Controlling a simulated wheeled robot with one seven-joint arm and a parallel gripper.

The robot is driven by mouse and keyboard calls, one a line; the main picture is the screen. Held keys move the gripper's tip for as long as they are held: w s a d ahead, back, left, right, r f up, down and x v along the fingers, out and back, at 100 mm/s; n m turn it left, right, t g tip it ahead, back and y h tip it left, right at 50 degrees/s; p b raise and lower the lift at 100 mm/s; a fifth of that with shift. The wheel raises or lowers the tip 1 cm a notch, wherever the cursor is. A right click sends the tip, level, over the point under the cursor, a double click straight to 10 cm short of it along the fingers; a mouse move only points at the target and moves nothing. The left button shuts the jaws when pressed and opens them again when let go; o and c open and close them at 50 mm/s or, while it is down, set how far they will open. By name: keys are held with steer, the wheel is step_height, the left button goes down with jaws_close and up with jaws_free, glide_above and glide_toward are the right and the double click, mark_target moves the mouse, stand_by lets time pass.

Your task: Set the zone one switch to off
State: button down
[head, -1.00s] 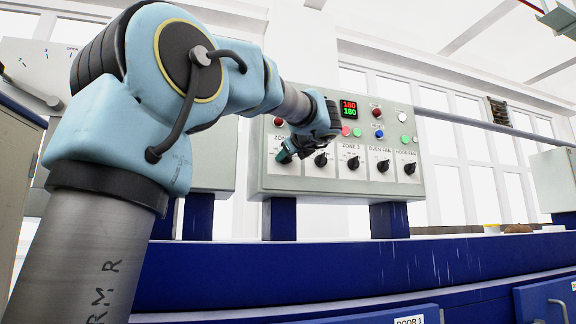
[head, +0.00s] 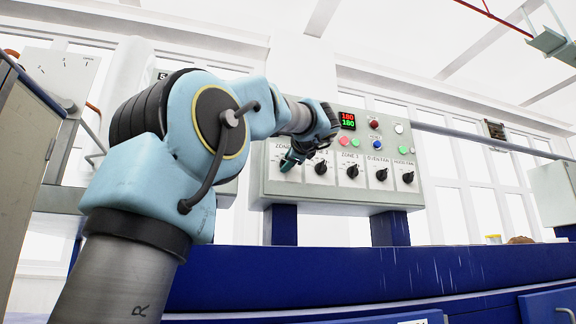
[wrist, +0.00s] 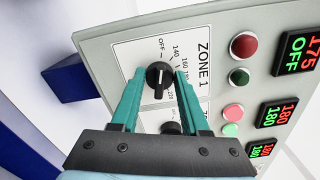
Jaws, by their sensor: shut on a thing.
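The zone one switch (wrist: 158,76) is a black round knob with a pale pointer line, on a white plate labelled ZONE 1. In the wrist view its pointer line seems to run toward the picture's bottom, away from the OFF mark near the top. My gripper (wrist: 160,80) has its two teal fingers on either side of the knob, shut on it. In the head view my gripper (head: 290,160) is at the left end of the control panel (head: 275,190), and the switch is hidden behind it.
More black knobs, such as the oven fan knob (head: 381,175), sit in a row to the right. Above them are coloured buttons and lit displays (head: 347,119). In the wrist view one display (wrist: 297,54) reads 175 OFF. A blue beam (head: 400,265) runs below the panel.

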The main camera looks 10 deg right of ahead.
stand_by(0.4)
steer(key=shift+c, duration=2)
jaws_free()
steer(key=s+d+b, duration=0.1)
steer(key=s+b, duration=0.1)
steer(key=s, duration=0.8)
steer(key=shift+s+d+b, duration=0.15)
steer(key=shift+s+b, duration=0.2)
